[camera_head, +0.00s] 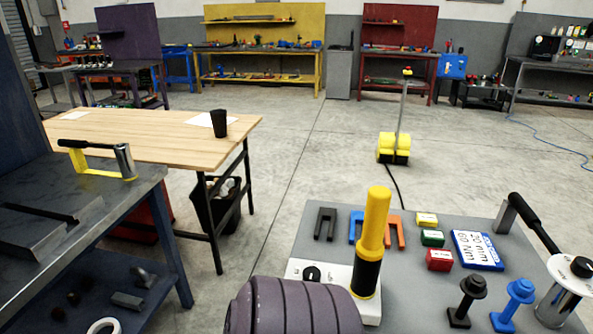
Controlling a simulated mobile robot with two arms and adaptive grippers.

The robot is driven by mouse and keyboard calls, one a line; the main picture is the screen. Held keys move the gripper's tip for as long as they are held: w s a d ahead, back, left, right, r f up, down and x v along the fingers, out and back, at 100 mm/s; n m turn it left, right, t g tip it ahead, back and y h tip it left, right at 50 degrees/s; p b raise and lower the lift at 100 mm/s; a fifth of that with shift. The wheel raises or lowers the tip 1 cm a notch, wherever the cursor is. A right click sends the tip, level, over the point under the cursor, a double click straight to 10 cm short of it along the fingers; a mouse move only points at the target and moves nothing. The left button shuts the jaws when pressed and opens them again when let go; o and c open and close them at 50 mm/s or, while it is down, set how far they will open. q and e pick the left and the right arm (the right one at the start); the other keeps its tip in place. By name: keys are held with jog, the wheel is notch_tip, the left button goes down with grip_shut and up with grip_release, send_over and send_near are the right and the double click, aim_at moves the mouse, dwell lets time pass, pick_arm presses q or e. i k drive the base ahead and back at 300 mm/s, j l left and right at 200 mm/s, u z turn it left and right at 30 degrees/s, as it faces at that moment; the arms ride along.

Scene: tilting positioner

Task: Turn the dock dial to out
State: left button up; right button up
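A white box (369,303) stands on the grey tabletop at the bottom centre, with a small black dial (311,273) on its top left. A second round black knob (581,266) sits on a white plate above a metal cylinder at the right edge. No label shows which one is the dock dial, and the markings are too small to read. A yellow and black upright handle (373,235) rises from the white box, right of the small dial. Neither of my grippers is in view.
A large purple ribbed cylinder (290,308) hides the front of the white box. The grey tabletop (330,212) also holds black, blue and orange forks, small coloured blocks, a blue sign (477,250) and black and blue knobbed posts. A wooden table (160,135) stands further left.

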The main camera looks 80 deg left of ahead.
aim_at(310, 273)
jog(key=u, duration=2.35)
